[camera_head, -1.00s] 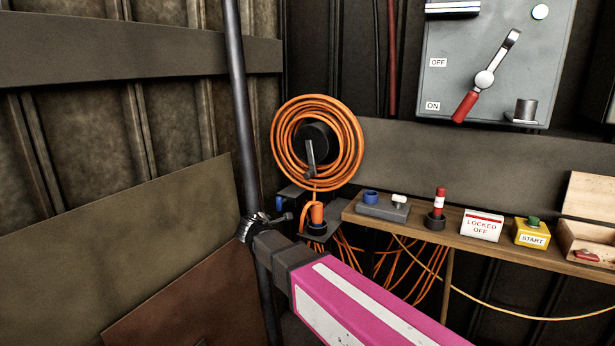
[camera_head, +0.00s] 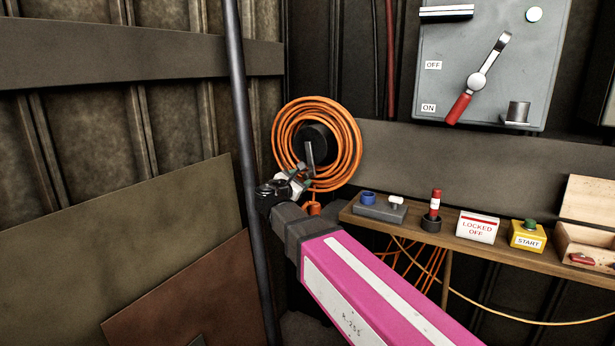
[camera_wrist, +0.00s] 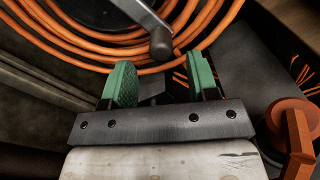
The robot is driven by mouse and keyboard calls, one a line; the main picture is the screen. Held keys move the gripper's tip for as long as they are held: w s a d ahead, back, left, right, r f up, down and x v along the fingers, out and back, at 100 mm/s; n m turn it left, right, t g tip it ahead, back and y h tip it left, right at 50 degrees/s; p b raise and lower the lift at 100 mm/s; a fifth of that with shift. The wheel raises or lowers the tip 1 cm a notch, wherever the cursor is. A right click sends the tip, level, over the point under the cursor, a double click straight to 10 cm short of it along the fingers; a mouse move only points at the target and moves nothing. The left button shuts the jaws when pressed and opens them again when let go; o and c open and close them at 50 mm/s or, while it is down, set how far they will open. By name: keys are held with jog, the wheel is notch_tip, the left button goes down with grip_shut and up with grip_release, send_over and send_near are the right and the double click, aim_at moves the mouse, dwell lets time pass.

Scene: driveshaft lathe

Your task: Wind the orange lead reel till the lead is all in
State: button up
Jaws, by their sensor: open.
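The orange lead reel (camera_head: 346,132) hangs on the back wall, with several coils of orange lead around a black hub (camera_head: 322,140). Its grey crank handle (camera_head: 309,155) hangs downward from the hub. In the wrist view the crank's rounded end (camera_wrist: 161,44) lies just beyond and between my fingers. My gripper (camera_head: 300,180) is at the lower edge of the reel. In the wrist view its green finger pads (camera_wrist: 162,82) are apart with nothing between them. An orange plug (camera_head: 312,208) shows below the reel and also in the wrist view (camera_wrist: 298,135). Loose orange lead hangs under the shelf.
A vertical dark pole (camera_head: 243,130) stands left of my arm. A wooden shelf (camera_head: 450,233) to the right carries a grey box, a red-white lamp, a "LOCKED OFF" sign and a yellow START button (camera_head: 527,236). A grey switch panel (camera_head: 485,65) is above.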

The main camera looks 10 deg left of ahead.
aim_at(305, 176)
jog(key=x, duration=0.5)
jog(key=shift+w+d, duration=0.2)
jog(key=shift+w, duration=0.15)
grip_shut()
jog(key=shift+a, duration=0.15)
